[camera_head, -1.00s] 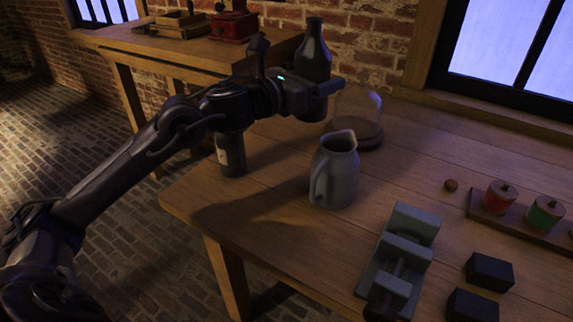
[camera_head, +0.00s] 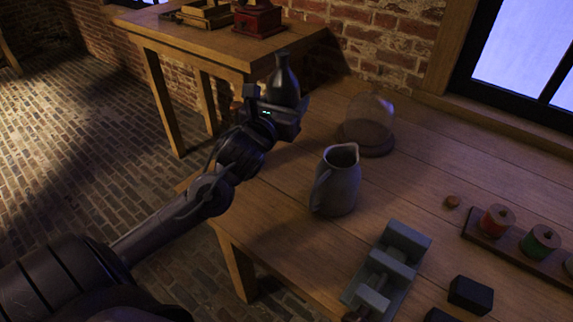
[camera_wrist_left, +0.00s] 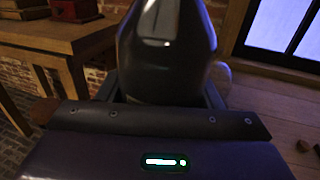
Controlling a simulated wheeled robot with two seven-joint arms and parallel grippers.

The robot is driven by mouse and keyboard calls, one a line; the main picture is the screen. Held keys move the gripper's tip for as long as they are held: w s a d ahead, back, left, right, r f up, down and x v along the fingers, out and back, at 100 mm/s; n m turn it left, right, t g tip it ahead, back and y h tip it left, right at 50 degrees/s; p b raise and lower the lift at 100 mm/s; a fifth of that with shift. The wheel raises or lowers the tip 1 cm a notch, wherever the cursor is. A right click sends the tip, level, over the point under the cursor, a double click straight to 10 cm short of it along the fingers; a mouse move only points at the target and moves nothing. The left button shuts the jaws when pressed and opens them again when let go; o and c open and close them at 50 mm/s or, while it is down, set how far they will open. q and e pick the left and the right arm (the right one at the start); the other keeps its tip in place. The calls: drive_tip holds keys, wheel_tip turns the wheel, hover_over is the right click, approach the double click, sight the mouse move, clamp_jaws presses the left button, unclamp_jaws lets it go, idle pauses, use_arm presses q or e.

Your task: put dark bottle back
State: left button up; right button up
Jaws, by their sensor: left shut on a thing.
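The dark bottle (camera_head: 284,84) is upright at the back left of the near table, with its narrow neck on top. My left gripper (camera_head: 282,112) is shut on its lower body. The gripper hides the bottle's base, so I cannot tell whether it touches the tabletop. In the left wrist view the bottle (camera_wrist_left: 165,55) fills the upper middle, between the jaws, its top cut off by the frame edge. My right gripper is not in view.
A grey pitcher (camera_head: 337,182) and a glass dome (camera_head: 369,122) stand right of the bottle. A grey vise-like block (camera_head: 390,268), dark blocks (camera_head: 470,294) and a rack of coloured spools (camera_head: 518,238) are farther right. A side table (camera_head: 160,32) holds a red grinder (camera_head: 258,20).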

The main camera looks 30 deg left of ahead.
use_arm(q)
wheel_tip(320, 180, down, 16)
drive_tip(key=shift+r+b, duration=0.1)
drive_tip(key=shift+b, duration=0.8)
drive_tip(key=shift+f, duration=0.2)
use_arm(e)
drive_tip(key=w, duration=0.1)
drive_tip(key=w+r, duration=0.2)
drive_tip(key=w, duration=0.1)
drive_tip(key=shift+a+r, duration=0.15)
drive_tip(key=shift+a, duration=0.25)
use_arm(q)
drive_tip(key=shift+f, duration=0.1)
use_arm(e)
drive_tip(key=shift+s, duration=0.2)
use_arm(q)
drive_tip(key=o, duration=1.2)
